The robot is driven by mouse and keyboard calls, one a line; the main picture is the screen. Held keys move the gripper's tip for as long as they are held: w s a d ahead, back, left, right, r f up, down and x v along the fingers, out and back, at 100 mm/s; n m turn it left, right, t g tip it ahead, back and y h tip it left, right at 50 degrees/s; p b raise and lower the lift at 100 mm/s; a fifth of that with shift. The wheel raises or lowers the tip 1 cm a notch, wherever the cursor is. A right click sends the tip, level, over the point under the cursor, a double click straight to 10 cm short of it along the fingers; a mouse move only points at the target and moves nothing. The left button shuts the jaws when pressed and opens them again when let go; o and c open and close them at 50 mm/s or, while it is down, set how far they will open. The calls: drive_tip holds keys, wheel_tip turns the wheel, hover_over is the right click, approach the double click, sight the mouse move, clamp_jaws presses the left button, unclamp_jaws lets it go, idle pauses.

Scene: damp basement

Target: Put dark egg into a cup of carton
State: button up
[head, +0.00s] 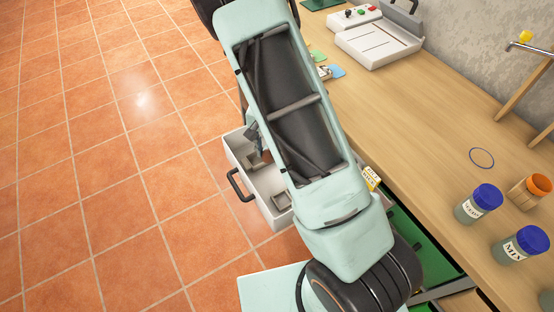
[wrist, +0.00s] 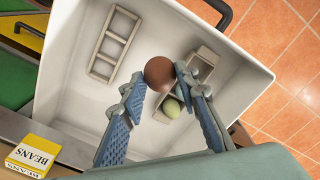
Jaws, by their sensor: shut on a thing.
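My gripper (wrist: 158,82) is shut on the dark brown egg (wrist: 158,71), which sits between the fingertips. It is inside or over a white open drawer (wrist: 75,95). The egg overlaps a pale carton (wrist: 203,64) in the wrist view, and I cannot tell whether it touches it. A pale green egg (wrist: 172,108) shows at the near end of that carton, partly behind a finger. A second carton (wrist: 115,43) lies to the left with its cups empty. In the head view my gripper (head: 257,142) is partly hidden by my arm, and the dark egg cannot be made out.
The drawer (head: 240,153) has a black handle (head: 239,186) and stands beside a wooden counter (head: 425,110). A yellow beans box (wrist: 34,153) is near the drawer's edge. Blue-lidded jars (head: 478,204) stand on the counter. The tiled floor to the left is clear.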

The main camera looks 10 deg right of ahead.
drive_tip(key=w+a+f+b, duration=0.3)
drive_tip(key=w+f, duration=0.1)
drive_tip(key=w, duration=0.4)
drive_tip(key=shift+w+f+b, duration=0.4)
drive_tip(key=shift+f+b, duration=0.2)
drive_tip(key=shift+b, duration=0.25)
idle(0.5)
drive_tip(key=shift+f+b, duration=1.9)
drive_tip(key=shift+f, duration=0.75)
drive_tip(key=o, duration=1.1)
